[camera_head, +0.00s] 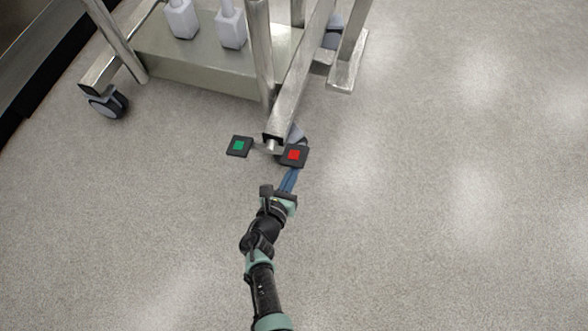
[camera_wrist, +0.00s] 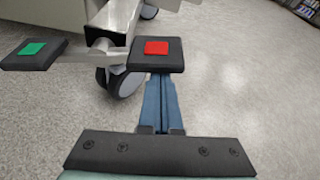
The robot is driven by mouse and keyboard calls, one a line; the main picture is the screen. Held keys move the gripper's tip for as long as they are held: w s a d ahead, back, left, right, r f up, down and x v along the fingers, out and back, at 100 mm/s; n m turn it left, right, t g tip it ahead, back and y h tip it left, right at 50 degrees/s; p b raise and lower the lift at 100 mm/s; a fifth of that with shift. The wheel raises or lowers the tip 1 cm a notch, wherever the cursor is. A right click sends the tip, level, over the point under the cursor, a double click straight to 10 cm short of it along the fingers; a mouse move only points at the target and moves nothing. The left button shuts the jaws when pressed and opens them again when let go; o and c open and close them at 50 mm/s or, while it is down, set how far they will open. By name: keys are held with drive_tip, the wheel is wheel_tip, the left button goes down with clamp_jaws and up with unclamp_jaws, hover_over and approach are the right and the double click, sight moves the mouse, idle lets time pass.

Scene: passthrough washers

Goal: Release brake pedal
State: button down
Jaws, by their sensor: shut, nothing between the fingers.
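Two black brake pedals stand at the foot of the metal cart leg. One has a red square (camera_head: 294,155) and the other a green square (camera_head: 239,146). In the wrist view the red pedal (camera_wrist: 155,55) is straight ahead and the green pedal (camera_wrist: 33,53) is at the left and looks tilted. My gripper (camera_head: 291,176) is shut and empty, its blue fingers together. In the wrist view the fingertips (camera_wrist: 159,78) reach the near edge of the red pedal and seem to go under it. I cannot tell whether they touch.
The cart's metal frame (camera_head: 305,75) rises behind the pedals, with a caster (camera_wrist: 122,82) just behind the red one. A lower shelf (camera_head: 190,65) holds white bottles (camera_head: 230,28). The grey floor (camera_head: 440,200) to the right is clear.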

drive_tip(key=shift+w+a+r, duration=0.1)
drive_tip(key=shift+r, duration=0.2)
idle(0.4)
